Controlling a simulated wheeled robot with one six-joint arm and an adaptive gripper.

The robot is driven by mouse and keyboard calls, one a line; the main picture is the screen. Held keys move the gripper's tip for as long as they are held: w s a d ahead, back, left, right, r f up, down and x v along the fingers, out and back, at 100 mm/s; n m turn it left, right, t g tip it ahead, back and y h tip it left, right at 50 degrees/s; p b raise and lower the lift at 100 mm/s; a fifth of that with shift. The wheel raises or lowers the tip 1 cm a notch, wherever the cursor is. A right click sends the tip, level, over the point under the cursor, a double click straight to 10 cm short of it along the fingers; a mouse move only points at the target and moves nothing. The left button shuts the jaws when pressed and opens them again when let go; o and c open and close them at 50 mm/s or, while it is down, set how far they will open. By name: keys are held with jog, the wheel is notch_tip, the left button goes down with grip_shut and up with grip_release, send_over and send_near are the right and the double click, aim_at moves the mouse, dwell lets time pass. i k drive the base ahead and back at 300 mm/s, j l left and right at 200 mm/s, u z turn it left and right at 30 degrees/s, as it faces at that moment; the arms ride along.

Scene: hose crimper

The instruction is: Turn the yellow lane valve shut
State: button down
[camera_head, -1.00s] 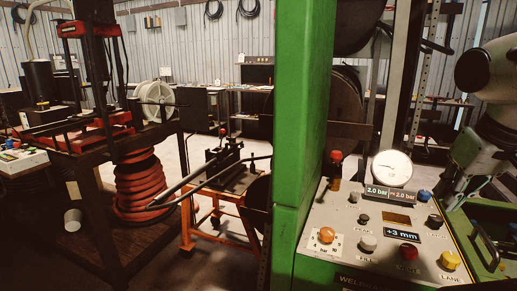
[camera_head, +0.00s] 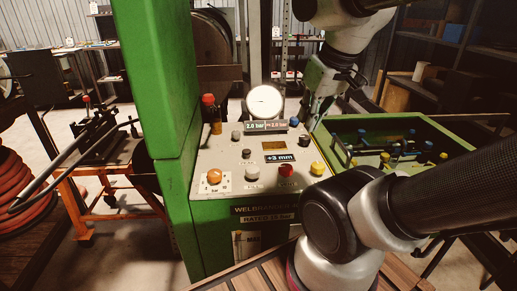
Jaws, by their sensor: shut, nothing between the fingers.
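A yellow knob (camera_head: 318,168) sits at the lower right of the sloped control panel (camera_head: 225,168). To its right, a green open-topped box (camera_head: 345,131) holds pipework with small blue, white and yellow parts. One yellow part (camera_head: 385,158) is near the box's middle and another (camera_head: 443,155) near its right side. I cannot tell which yellow part is the lane valve, or how it is turned. My gripper (camera_head: 312,123) points down at the panel's upper right edge, by the box's left rim. It is shut and empty, apart from the yellow parts.
A tall green post (camera_head: 155,80) stands left. An orange stand (camera_head: 90,195) is farther left. Shelves (camera_head: 485,60) stand behind right.

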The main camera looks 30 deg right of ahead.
aim_at(318, 167)
jog(key=k+l+z, duration=0.1)
jog(key=l+z, duration=0.25)
jog(key=k+l+z, duration=0.1)
jog(key=l+z, duration=0.25)
jog(key=l, duration=0.2)
